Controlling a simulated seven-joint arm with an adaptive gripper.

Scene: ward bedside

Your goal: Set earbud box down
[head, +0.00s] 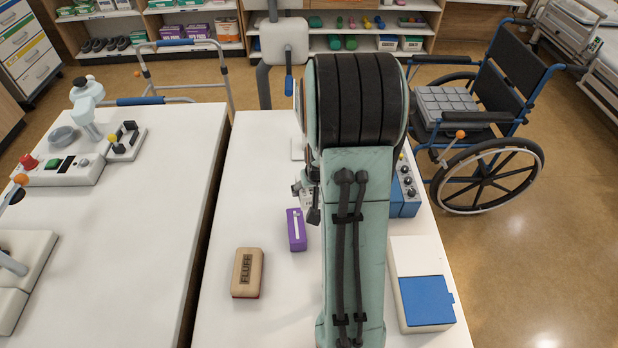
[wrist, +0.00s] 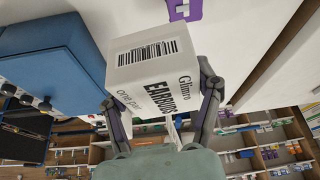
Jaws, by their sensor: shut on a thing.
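The earbud box (wrist: 150,75) is white, with a barcode and the words EARBUDS and "one pair". In the wrist view it sits between the two fingers of my gripper (wrist: 158,86), which is shut on it. The white table (wrist: 245,25) shows beyond the box; whether the box touches it I cannot tell. In the head view my arm covers most of the gripper (head: 309,200), which is over the right-hand table (head: 222,205). I cannot make out the box there.
A purple box (head: 296,230) and a tan FLUFF block (head: 247,272) stand left of my arm. A blue device (head: 405,190) and a white case with a blue panel (head: 426,300) stand right of it. A gap separates the left table (head: 150,190). A wheelchair (head: 490,130) stands beyond the right edge.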

